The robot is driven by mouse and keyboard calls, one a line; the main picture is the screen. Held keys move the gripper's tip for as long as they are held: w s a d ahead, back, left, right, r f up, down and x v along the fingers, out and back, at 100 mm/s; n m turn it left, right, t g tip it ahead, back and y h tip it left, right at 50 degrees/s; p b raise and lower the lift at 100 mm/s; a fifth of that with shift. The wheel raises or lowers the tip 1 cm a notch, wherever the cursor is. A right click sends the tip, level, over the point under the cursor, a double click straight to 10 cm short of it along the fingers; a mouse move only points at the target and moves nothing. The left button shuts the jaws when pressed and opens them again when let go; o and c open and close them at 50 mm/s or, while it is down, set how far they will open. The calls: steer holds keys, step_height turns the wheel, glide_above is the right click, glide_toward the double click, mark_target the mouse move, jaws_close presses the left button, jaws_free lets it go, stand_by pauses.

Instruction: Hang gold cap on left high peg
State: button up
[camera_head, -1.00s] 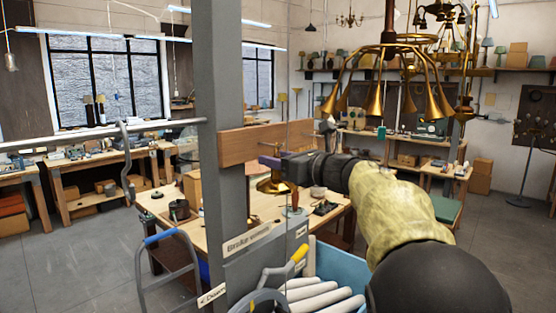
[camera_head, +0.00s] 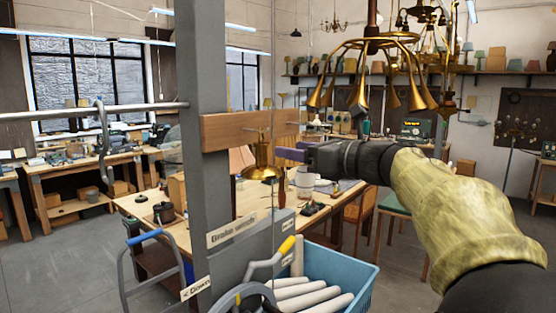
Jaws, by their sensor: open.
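The gold cap (camera_head: 261,168) is a flared brass piece with a narrow upper stem. It is upright just under and in front of the wooden peg board (camera_head: 225,133), its stem reaching up to the board's lower part. It appears to hang there, though the peg itself is too small to make out clearly. My gripper (camera_head: 282,153) with purple fingertips is open, just to the right of the cap's stem. A small gap seems to separate them, but depth is hard to judge.
A grey post (camera_head: 208,70) carries the board. A brass chandelier (camera_head: 372,45) hangs above my arm. Below are a blue bin (camera_head: 345,277) with white rolls, a yellow-handled crank (camera_head: 272,262) and a cluttered workbench (camera_head: 140,203).

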steer(key=b+v, duration=0.2)
steer(key=v, duration=0.5)
steer(key=shift+s+d+b, duration=0.25)
steer(key=shift+b, duration=0.1)
stand_by(1.4)
steer(key=w+d+f+m+t+h, duration=0.35)
steer(key=f+m, duration=0.25)
steer(key=m, duration=0.4)
steer(key=w+d+f+m+t+h, duration=0.25)
steer(key=w+f+m+h, duration=0.2)
steer(key=m, duration=0.65)
steer(key=s+d+f+m+g+h, duration=0.1)
steer(key=s+d+f+m+h, duration=0.15)
steer(key=f+m, duration=0.45)
steer(key=s+d+f+m+g+h, duration=0.1)
steer(key=f+m+g+h, duration=0.2)
steer(key=f, duration=0.5)
steer(key=s+a+f+m+g, duration=0.3)
steer(key=s+f+m+g, duration=0.7)
steer(key=s+f, duration=1.3)
steer(key=m+h, duration=0.1)
steer(key=m, duration=0.4)
steer(key=shift+a+f+m, duration=0.15)
steer(key=shift+f+m, duration=0.15)
steer(key=shift+f, duration=0.1)
